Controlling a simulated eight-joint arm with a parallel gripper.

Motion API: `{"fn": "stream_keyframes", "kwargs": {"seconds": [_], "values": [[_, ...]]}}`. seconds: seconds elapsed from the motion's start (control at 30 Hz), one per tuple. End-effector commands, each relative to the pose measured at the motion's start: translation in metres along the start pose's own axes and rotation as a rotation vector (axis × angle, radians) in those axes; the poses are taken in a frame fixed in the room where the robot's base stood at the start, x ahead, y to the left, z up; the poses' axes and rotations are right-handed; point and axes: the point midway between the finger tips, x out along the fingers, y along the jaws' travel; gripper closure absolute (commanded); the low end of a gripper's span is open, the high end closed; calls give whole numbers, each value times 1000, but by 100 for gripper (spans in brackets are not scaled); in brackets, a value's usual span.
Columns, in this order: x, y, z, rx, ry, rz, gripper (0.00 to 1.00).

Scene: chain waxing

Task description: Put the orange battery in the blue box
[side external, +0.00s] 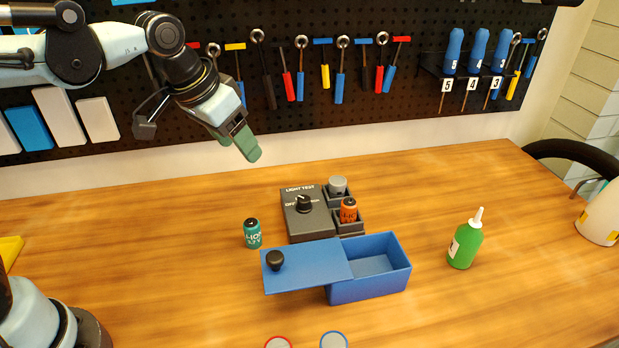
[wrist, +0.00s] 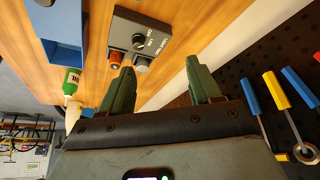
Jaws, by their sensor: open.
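The orange battery (side external: 348,209) stands upright in a front compartment of the grey light-test box. It also shows in the wrist view (wrist: 115,58). The blue box (side external: 368,284) sits on the table in front of the tester. Its lid (side external: 305,266), with a black knob, is slid to the left, so the right part of the box is open and looks empty. Part of the blue box shows in the wrist view (wrist: 66,52). My gripper (side external: 245,146) is open and empty, high above the table, behind and left of the tester. Its two fingers (wrist: 161,80) show apart in the wrist view.
The light tester (side external: 305,223) has a dial and a grey battery (side external: 338,186) in its rear compartment. A teal battery (side external: 252,233) stands left of it. A green bottle (side external: 465,243) stands to the right. The tool pegboard (side external: 330,115) rises behind the table.

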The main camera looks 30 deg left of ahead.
Motion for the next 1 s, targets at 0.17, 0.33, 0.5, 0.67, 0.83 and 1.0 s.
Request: {"fn": "stream_keyframes", "kwargs": {"seconds": [0.17,0.33,0.5,0.67,0.83,1.0], "values": [[12,33,-43,68,-87,28,37],[31,67,-73,130,-171,46,37],[54,101,-91,187,-244,58,37],[70,122,-98,221,-290,62,37],[80,130,-98,234,-307,63,37],[103,131,-91,234,-307,63,37]]}}
